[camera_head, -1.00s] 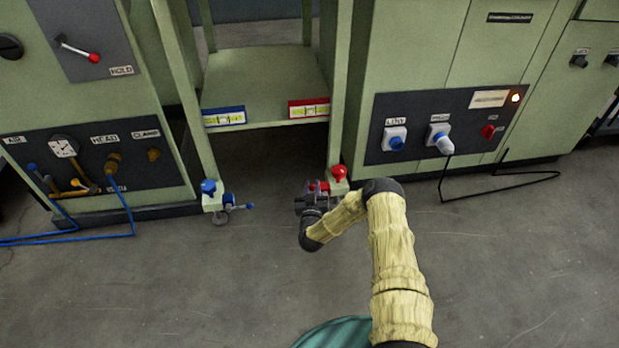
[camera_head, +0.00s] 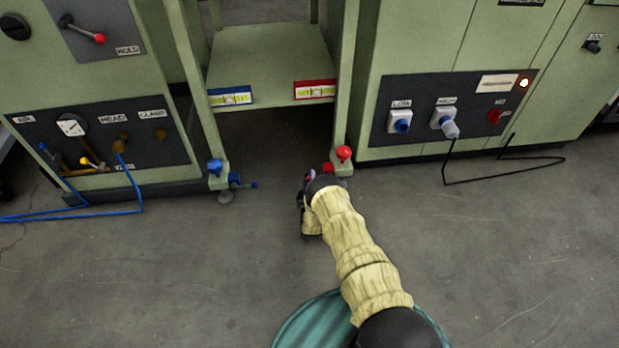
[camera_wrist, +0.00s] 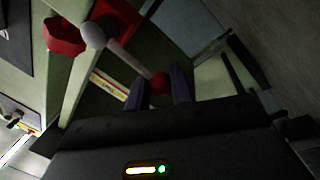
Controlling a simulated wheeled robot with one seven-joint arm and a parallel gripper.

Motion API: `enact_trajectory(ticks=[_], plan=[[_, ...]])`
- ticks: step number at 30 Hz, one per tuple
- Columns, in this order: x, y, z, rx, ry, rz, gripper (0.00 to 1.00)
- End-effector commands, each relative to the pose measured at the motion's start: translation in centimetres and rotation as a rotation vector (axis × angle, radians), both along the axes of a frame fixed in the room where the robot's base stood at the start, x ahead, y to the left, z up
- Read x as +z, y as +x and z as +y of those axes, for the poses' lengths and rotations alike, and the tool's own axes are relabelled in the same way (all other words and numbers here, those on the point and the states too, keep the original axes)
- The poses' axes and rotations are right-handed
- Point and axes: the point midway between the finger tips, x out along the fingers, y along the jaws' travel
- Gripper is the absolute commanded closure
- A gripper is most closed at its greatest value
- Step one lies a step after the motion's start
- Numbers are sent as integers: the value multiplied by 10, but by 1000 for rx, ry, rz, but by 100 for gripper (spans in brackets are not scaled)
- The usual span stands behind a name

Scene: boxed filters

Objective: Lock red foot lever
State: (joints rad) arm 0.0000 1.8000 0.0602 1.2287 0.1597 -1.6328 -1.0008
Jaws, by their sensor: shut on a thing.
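The red foot lever shows in the wrist view as a grey rod (camera_wrist: 125,55) ending in a red ball (camera_wrist: 160,84). My gripper (camera_wrist: 158,78) has its purple fingers on either side of that ball and is shut on it. The rod runs from a grey hub beside a red block (camera_wrist: 117,17) and a red knob (camera_wrist: 63,37). In the head view my gripper (camera_head: 309,178) is low by the right foot of the frame, mostly hidden by my wrist. The red knob (camera_head: 344,153) tops that foot, and the lever is hidden there.
The left foot has a blue knob (camera_head: 214,167) and a blue lever (camera_head: 241,182). A shelf (camera_head: 268,62) spans the frame above. A black cable (camera_head: 500,172) lies on the floor at right, blue hoses (camera_head: 90,214) at left. The floor in front is mostly clear.

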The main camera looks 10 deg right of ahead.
Motion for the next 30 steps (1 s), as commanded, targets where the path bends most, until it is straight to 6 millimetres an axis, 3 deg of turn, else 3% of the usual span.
enact_trajectory(ticks=[18, 19, 22, 30], plan=[[-8, -4, -1, -5, -67, 13, 100], [-9, -4, -1, -4, -67, 14, 75], [-8, -3, -1, -3, -67, 13, 58], [-6, -2, 1, -1, -65, 9, 58]])
